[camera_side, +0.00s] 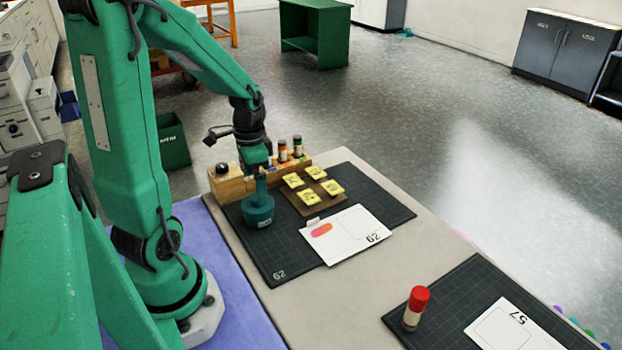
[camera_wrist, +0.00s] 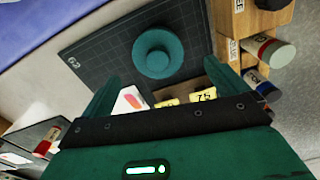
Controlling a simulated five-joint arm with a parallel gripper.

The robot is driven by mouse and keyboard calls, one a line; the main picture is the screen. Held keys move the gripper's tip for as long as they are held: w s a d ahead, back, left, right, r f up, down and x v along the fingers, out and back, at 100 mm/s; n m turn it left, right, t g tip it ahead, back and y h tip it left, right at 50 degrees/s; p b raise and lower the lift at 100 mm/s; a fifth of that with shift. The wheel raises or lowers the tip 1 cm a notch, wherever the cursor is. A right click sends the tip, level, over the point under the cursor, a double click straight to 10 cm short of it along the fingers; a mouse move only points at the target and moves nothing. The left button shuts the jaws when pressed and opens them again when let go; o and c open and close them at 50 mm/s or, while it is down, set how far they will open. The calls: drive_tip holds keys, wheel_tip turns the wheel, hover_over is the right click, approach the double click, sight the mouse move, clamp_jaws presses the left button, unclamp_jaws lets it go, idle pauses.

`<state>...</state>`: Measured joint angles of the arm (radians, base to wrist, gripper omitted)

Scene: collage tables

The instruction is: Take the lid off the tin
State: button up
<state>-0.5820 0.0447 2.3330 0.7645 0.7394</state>
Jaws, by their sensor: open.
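The tin (camera_side: 258,216) is round and teal and stands upright on the dark cutting mat marked 62. Its lid (camera_wrist: 152,66) shows from above in the wrist view as a teal disc with a smaller round knob in the middle, seated on the tin. My gripper (camera_side: 262,190) points down over the tin in the side view and hides part of its top. In the wrist view my gripper (camera_wrist: 160,78) is open, its two green fingers apart and nothing held between them. I cannot tell whether the fingers touch the knob.
A wooden rack (camera_side: 227,186) with several bottles stands just behind the tin. Yellow notes (camera_side: 309,197) lie on a brown board to its right. A white card (camera_side: 352,245) lies in front of these. A red-capped bottle (camera_side: 416,307) stands on another mat, far right.

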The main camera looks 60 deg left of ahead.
sight(256, 196)
drive_tip(key=shift+s+d+f, duration=0.1)
drive_tip(key=shift+f, duration=0.85)
drive_tip(key=shift+s+d+f, duration=0.1)
drive_tip(key=shift+f, duration=0.8)
drive_tip(key=shift+w+f, duration=0.1)
drive_tip(key=shift+f, duration=0.7)
drive_tip(key=c, duration=1)
drive_tip(key=shift+c, duration=0.2)
drive_tip(key=shift+r, duration=0.2)
drive_tip(key=shift+r, duration=0.85)
drive_tip(key=shift+a+r, duration=0.1)
drive_tip(key=shift+r, duration=0.85)
drive_tip(key=d+r, duration=0.7)
drive_tip(key=d, duration=0.4)
drive_tip(key=shift+w+d, duration=0.2)
drive_tip(key=shift+d, duration=0.2)
